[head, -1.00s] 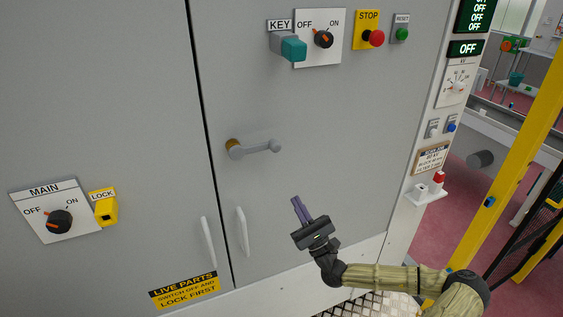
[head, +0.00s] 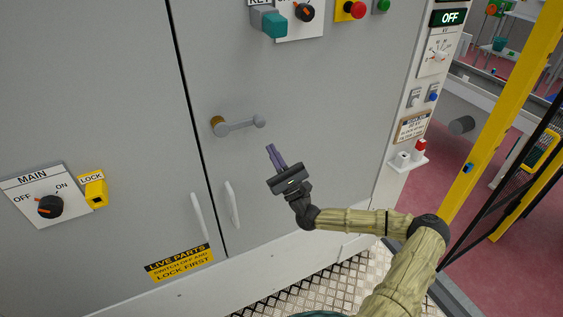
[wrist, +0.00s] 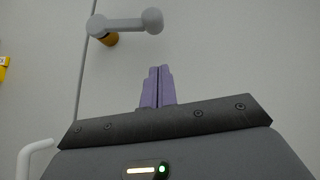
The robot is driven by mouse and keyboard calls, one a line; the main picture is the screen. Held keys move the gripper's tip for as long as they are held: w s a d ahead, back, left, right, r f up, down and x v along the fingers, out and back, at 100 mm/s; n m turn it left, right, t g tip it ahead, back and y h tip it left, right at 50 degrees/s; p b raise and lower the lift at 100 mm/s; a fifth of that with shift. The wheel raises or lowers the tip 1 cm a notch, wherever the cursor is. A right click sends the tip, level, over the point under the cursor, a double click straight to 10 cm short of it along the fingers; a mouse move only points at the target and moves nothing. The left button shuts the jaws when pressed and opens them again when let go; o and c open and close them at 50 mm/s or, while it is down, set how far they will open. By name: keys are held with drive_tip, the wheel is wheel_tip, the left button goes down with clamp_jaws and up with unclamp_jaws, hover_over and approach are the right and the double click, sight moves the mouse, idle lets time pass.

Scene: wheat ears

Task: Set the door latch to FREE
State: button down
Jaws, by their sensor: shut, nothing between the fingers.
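The door latch (head: 238,125) is a grey lever with a round knob at its right end, on a brass-coloured base on the grey cabinet door. The lever points right, close to horizontal. In the wrist view the latch (wrist: 127,24) is at the top, above my fingertips. My gripper (head: 271,150) is shut and empty, with its purple fingers together. It is below and a little right of the latch knob, apart from it. The shut fingers also show in the wrist view (wrist: 157,72). No FREE marking is readable at the latch.
Two white door handles (head: 231,205) stand at the door seam, below the latch. A teal key (head: 274,24) and a red stop button (head: 355,10) are above. The MAIN switch (head: 49,206) and yellow LOCK (head: 95,190) are at left. A small shelf (head: 408,162) juts out at right.

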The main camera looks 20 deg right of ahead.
sight(242, 126)
drive_tip(key=r+p, duration=0.1)
drive_tip(key=w+a+r+p, duration=0.1)
drive_tip(key=r, duration=0.1)
drive_tip(key=r+p, duration=0.1)
drive_tip(key=r, duration=0.1)
drive_tip(key=shift+w+a+r, duration=0.2)
drive_tip(key=shift+w+a, duration=0.05)
drive_tip(key=shift+a, duration=0.1)
drive_tip(key=shift+d, duration=0.1)
